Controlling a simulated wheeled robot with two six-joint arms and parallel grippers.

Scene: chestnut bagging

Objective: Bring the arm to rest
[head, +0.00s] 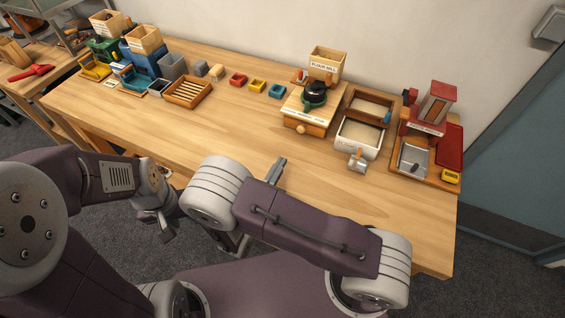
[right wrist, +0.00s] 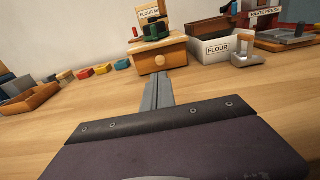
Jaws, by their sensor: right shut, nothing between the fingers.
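My right gripper (head: 281,163) reaches out from behind my right arm over the front middle of the wooden table (head: 225,135). In the right wrist view its fingers (right wrist: 157,91) lie together with nothing between them. They point toward the wooden mill box (right wrist: 160,55), with bare tabletop between. My left gripper (head: 166,229) hangs down in front of the table's front edge at the left. It is small and seen from behind, so its finger gap does not show.
A slatted wooden tray (head: 188,92) and small red, yellow and teal bins (head: 257,86) stand along the back. The flour box (head: 357,138) and paste press (head: 428,128) stand at the right. The table's middle and front are clear.

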